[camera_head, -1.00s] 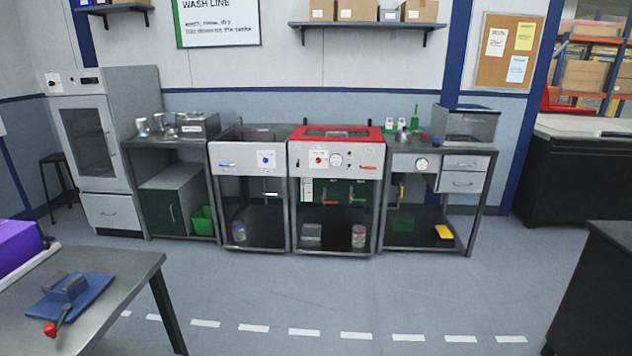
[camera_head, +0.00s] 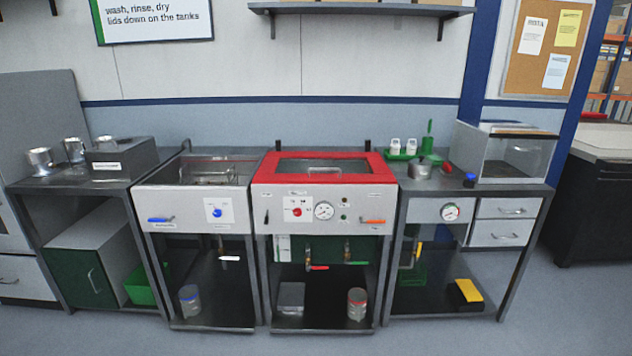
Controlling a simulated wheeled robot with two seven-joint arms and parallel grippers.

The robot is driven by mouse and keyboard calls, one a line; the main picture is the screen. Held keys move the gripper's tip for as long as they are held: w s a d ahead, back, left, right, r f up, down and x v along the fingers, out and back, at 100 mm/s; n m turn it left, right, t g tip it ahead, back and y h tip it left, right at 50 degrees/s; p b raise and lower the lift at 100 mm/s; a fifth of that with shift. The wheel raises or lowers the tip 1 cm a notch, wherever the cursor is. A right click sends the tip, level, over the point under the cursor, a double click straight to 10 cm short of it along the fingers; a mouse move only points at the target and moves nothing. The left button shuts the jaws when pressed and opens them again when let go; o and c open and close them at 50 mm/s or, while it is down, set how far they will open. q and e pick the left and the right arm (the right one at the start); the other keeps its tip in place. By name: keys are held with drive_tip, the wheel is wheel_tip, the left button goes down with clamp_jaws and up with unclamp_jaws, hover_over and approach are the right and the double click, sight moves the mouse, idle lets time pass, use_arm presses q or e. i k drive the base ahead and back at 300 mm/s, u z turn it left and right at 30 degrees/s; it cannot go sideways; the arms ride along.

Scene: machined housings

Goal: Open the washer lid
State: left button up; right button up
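The washer with a red-framed lid (camera_head: 325,155) stands in the middle of the bench row. The lid lies flat and closed over the tank, with a window in it and a handle near its front edge. The washer's front panel (camera_head: 325,205) has a red knob, a round gauge and an orange lever at the right. Left of it is a similar tank (camera_head: 200,171) with a blue knob and a blue lever; a basket-like shape shows inside its top. Neither of my grippers shows in the head view.
The left bench (camera_head: 60,181) bears metal cups and a grey box. The right bench (camera_head: 470,195) bears a green tray (camera_head: 405,154), small parts and a clear-sided box (camera_head: 508,153). A shelf (camera_head: 360,9) hangs above. The floor in front (camera_head: 450,338) looks clear.

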sight(382, 174)
drive_tip(key=z, duration=0.1)
drive_tip(key=i, duration=1.1)
drive_tip(key=z, duration=0.75)
drive_tip(key=i, duration=1.15)
drive_tip(key=u, duration=0.15)
